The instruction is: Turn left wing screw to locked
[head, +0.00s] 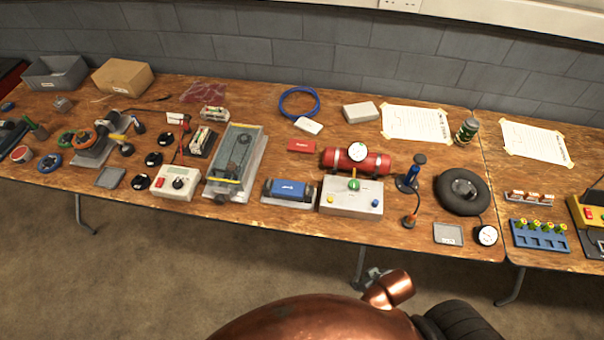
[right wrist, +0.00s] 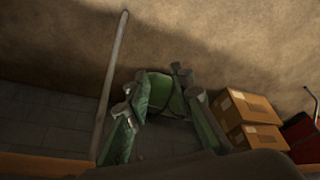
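The left wing screw is too small to pick out for certain in the head view. A grey box (head: 350,195) has a green knob (head: 354,184) on top, a yellow knob (head: 331,199) at its left and a blue knob (head: 375,203) at its right. Left of it a blue block (head: 287,189) sits in a grey holder with dark ends. My right gripper (right wrist: 157,82) shows in the right wrist view with its green fingers apart, over the floor and away from the table. My left gripper is out of view.
Cardboard boxes (right wrist: 246,118) are on the floor.

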